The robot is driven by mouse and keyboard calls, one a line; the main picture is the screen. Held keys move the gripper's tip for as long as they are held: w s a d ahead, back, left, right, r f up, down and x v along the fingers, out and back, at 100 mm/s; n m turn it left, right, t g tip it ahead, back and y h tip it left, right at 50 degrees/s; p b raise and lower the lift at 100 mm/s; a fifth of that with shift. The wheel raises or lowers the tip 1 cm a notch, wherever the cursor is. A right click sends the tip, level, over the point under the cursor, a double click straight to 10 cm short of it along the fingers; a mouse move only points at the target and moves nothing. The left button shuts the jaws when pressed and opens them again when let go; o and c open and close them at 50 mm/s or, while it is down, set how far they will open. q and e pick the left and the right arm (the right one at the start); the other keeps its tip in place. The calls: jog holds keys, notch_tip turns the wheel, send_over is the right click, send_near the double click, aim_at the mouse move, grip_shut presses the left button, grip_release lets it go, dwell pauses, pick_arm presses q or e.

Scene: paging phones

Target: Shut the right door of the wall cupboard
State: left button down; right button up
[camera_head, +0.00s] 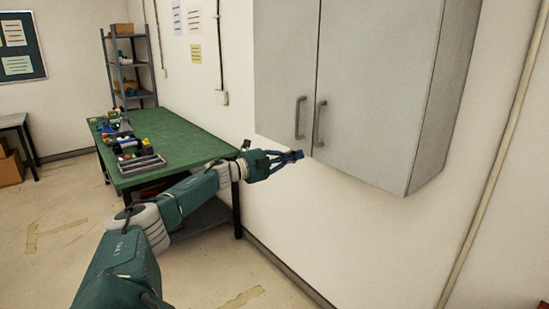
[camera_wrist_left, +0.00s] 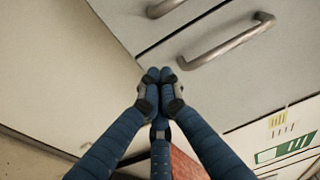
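The grey wall cupboard hangs on the wall in the head view. Its right door (camera_head: 375,75) and left door (camera_head: 284,60) look flush, with a thin dark seam between them; a small gap cannot be ruled out. The right door's bar handle (camera_head: 319,124) stands beside the left door's handle (camera_head: 300,118). My left gripper (camera_head: 299,155) is just below the cupboard's lower edge, near the handles. In the left wrist view its blue fingertips (camera_wrist_left: 160,76) are together with nothing between them. Two handles show there, one nearer (camera_wrist_left: 228,42). My right gripper is not seen.
A green-topped workbench (camera_head: 195,139) with small parts and a tray stands left along the wall. A shelf rack (camera_head: 130,65) is behind it. A pipe (camera_head: 497,150) runs up the wall on the right. The floor in front is clear.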

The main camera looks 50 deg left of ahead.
pick_arm(q)
jog(key=a+f+b, duration=0.1)
jog(key=a+b, duration=0.4)
jog(key=a, duration=0.2)
jog(key=shift+s+a+f, duration=0.15)
jog(key=shift+s, duration=0.1)
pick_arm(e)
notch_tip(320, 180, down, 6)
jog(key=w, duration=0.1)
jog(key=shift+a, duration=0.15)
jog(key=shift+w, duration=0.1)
